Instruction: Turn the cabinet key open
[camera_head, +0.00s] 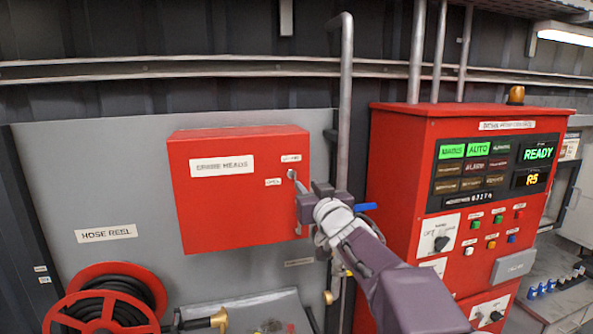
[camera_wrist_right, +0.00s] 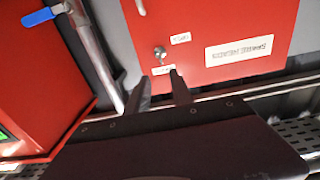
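The red cabinet (camera_head: 225,212) hangs on a grey wall panel. A small silver key (camera_head: 292,175) sits in its lock near the door's right edge, between two small white labels. In the right wrist view, which is turned over, the key (camera_wrist_right: 160,53) shows on the red door beyond the fingertips. My right gripper (camera_head: 305,194) is just right of and below the key in the head view. Its two dark fingers (camera_wrist_right: 160,80) are apart with nothing between them, and they appear short of the key. The cabinet door is shut. My left gripper is in no view.
A red control panel (camera_head: 400,190) with lit displays stands to the right. A vertical grey pipe (camera_head: 346,100) with a blue-handled valve (camera_head: 366,206) runs beside the cabinet. A red hose reel (camera_head: 108,310) is at lower left, with a brass nozzle (camera_head: 219,320) near it.

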